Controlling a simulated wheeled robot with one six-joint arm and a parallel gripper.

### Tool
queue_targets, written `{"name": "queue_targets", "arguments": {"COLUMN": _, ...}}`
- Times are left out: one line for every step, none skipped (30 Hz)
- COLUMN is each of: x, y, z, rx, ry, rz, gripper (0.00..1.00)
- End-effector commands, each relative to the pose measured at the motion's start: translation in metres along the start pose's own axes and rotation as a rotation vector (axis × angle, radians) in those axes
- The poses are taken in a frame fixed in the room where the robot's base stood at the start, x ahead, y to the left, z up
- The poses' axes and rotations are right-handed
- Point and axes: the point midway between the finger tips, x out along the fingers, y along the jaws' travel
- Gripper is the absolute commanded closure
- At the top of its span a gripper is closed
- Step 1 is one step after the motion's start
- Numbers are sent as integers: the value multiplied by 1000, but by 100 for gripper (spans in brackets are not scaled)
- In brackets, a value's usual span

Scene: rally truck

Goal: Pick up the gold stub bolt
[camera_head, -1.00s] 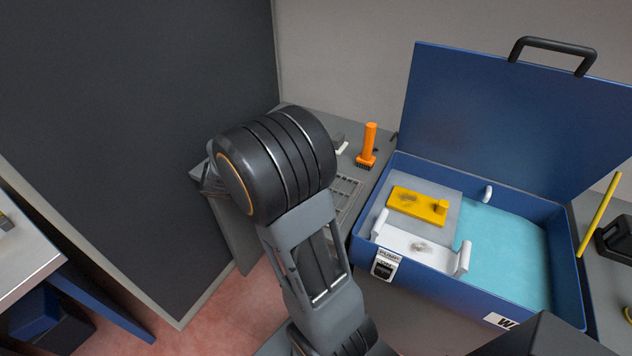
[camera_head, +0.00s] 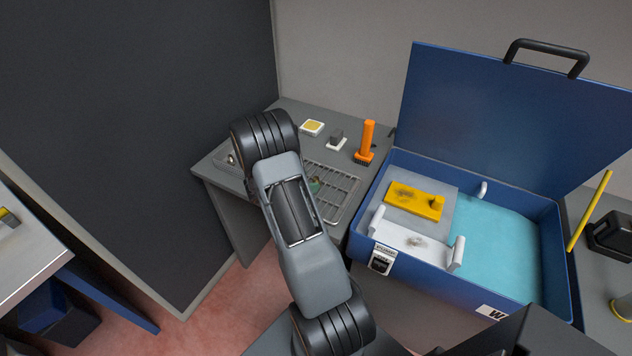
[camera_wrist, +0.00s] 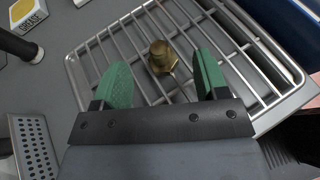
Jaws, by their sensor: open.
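The gold stub bolt (camera_wrist: 161,57) shows in the wrist view, on the wire rack (camera_wrist: 262,62). It has a rounded end and a wider hex flange. My gripper (camera_wrist: 158,82) is open, with its green fingers on either side of the bolt and apart from it. Nothing is held. In the head view my arm covers part of the rack (camera_head: 338,180), and a green fingertip (camera_head: 315,186) shows over it. I cannot make out the bolt there.
A blue parts washer (camera_head: 566,270) with its lid up stands right of the rack. An orange-handled brush (camera_head: 367,142) stands behind the rack. A perforated tray (camera_wrist: 36,140) lies left.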

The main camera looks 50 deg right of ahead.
Motion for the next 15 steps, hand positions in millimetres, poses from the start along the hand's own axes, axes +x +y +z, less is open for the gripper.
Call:
{"name": "queue_targets", "arguments": {"x": 2, "y": 0, "z": 0, "rx": 0, "ry": 1, "rz": -1, "gripper": 33}}
{"name": "queue_targets", "arguments": {"x": 3, "y": 0, "z": 0, "rx": 0, "ry": 1, "rz": 0, "gripper": 33}}
{"name": "queue_targets", "arguments": {"x": 5, "y": 0, "z": 0, "rx": 0, "ry": 1, "rz": -1, "gripper": 33}}
{"name": "queue_targets", "arguments": {"x": 6, "y": 0, "z": 1, "rx": 0, "ry": 1, "rz": -1, "gripper": 33}}
{"name": "queue_targets", "arguments": {"x": 8, "y": 0, "z": 2, "rx": 1, "ry": 1, "rz": -1, "gripper": 33}}
{"name": "queue_targets", "arguments": {"x": 12, "y": 0, "z": 4, "rx": 1, "ry": 0, "rz": -2, "gripper": 33}}
{"name": "queue_targets", "arguments": {"x": 16, "y": -1, "z": 5, "rx": 0, "ry": 0, "rz": -3, "gripper": 33}}
{"name": "queue_targets", "arguments": {"x": 20, "y": -1, "z": 5, "rx": 0, "ry": 0, "rz": -4, "gripper": 33}}
{"name": "queue_targets", "arguments": {"x": 26, "y": -1, "z": 7, "rx": 1, "ry": 0, "rz": -4, "gripper": 33}}
{"name": "queue_targets", "arguments": {"x": 30, "y": -1, "z": 8, "rx": 1, "ry": 1, "rz": -4, "gripper": 33}}
{"name": "queue_targets", "arguments": {"x": 34, "y": -1, "z": 8, "rx": 1, "ry": 2, "rz": -4, "gripper": 33}}
{"name": "queue_targets", "arguments": {"x": 40, "y": -1, "z": 7, "rx": 1, "ry": 1, "rz": -3, "gripper": 33}}
{"name": "queue_targets", "arguments": {"x": 43, "y": -1, "z": 7, "rx": 1, "ry": 1, "rz": -3, "gripper": 33}}
{"name": "queue_targets", "arguments": {"x": 46, "y": -1, "z": 6, "rx": 0, "ry": 1, "rz": -3, "gripper": 33}}
{"name": "queue_targets", "arguments": {"x": 50, "y": -1, "z": 6, "rx": 0, "ry": 1, "rz": -2, "gripper": 33}}
